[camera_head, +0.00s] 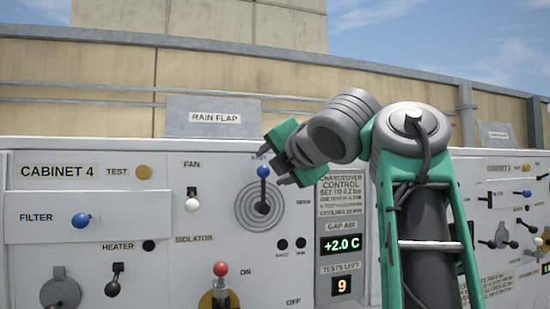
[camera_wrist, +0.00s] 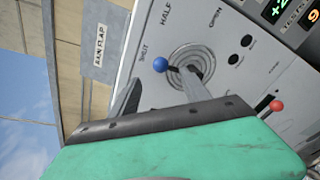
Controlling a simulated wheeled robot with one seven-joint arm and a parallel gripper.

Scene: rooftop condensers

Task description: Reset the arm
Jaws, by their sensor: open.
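My arm is raised in front of the panel of Cabinet 4 (camera_head: 110,205), bent at a grey and green elbow. My gripper (camera_head: 283,163) is in front of the upper middle of the panel, close to a blue-knobbed lever (camera_head: 263,172) on a round ringed dial. The wrist view shows my gripper (camera_wrist: 165,95) with its two grey fingers apart and nothing between them that I can see held. The blue knob (camera_wrist: 160,64) shows beyond the fingers, its lever toward the SHUT mark. I cannot tell whether a finger touches the lever.
A red-knobbed isolator lever (camera_head: 220,269) stands below the dial. A white-knobbed fan switch (camera_head: 192,205) and blue filter knob (camera_head: 83,221) are to the left. A second cabinet (camera_head: 510,220) stands right. Open sky is above.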

